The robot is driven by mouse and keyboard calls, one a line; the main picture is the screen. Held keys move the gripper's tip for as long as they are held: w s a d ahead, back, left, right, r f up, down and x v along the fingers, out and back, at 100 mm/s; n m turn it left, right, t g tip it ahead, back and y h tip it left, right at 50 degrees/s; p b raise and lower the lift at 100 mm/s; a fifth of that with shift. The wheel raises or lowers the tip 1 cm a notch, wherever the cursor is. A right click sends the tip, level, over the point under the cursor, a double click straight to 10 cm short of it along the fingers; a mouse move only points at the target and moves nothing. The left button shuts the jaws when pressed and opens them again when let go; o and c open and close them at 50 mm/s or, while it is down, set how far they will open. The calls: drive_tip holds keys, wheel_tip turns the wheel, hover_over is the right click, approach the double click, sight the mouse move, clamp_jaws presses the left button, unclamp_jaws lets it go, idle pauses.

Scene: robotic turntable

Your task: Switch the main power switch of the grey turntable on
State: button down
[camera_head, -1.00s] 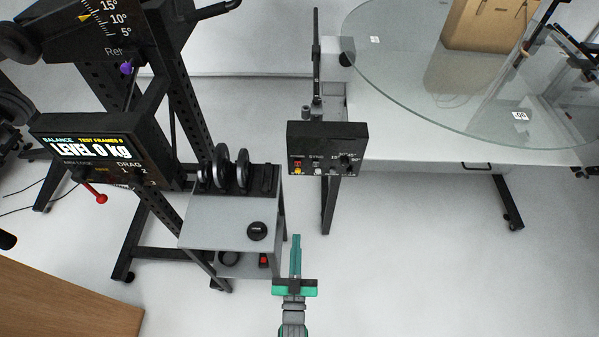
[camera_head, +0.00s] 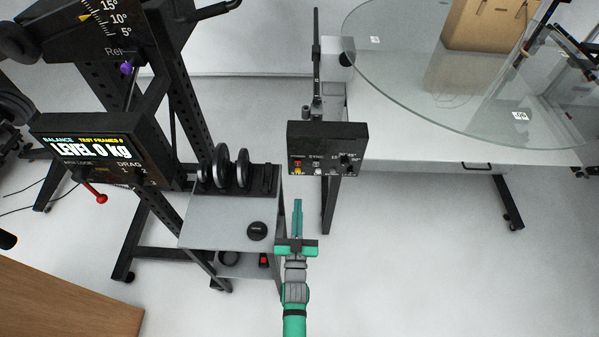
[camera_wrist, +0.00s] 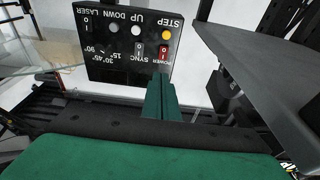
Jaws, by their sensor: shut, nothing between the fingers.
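The grey turntable with a round glass top (camera_head: 440,100) stands at the upper right in the head view. Its black control box (camera_head: 327,148) hangs at the table's left corner. In the wrist view the box (camera_wrist: 100,72) appears upside down, with a red power switch (camera_wrist: 164,51) marked POWER beside a white SYNC switch (camera_wrist: 139,47). The red switch also shows small in the head view (camera_head: 298,163). My gripper (camera_head: 298,203) is shut and empty, below the box in the head view. In the wrist view its green fingertips (camera_wrist: 160,80) lie just below the red switch; I cannot tell whether they touch.
A grey shelf cart (camera_head: 225,225) with black discs stands close left of my gripper; its edge (camera_wrist: 255,65) shows at the right in the wrist view. A black frame with a display box (camera_head: 100,150) stands further left. The floor right of my gripper is clear.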

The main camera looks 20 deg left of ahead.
approach(300, 158)
drive_tip(key=x, duration=0.4)
drive_tip(key=shift+w+a, duration=0.15)
drive_tip(key=shift+w, duration=0.15)
drive_tip(key=shift+w+r, duration=0.2)
drive_tip(key=shift+w, duration=0.05)
drive_tip(key=shift+s, duration=0.15)
drive_tip(key=s+d+r, duration=0.2)
drive_tip(key=s+d, duration=0.1)
drive_tip(key=s, duration=0.8)
drive_tip(key=s+d+r, duration=0.3)
drive_tip(key=s, duration=0.8)
drive_tip(key=shift+s, duration=0.3)
drive_tip(key=shift+d, duration=0.25)
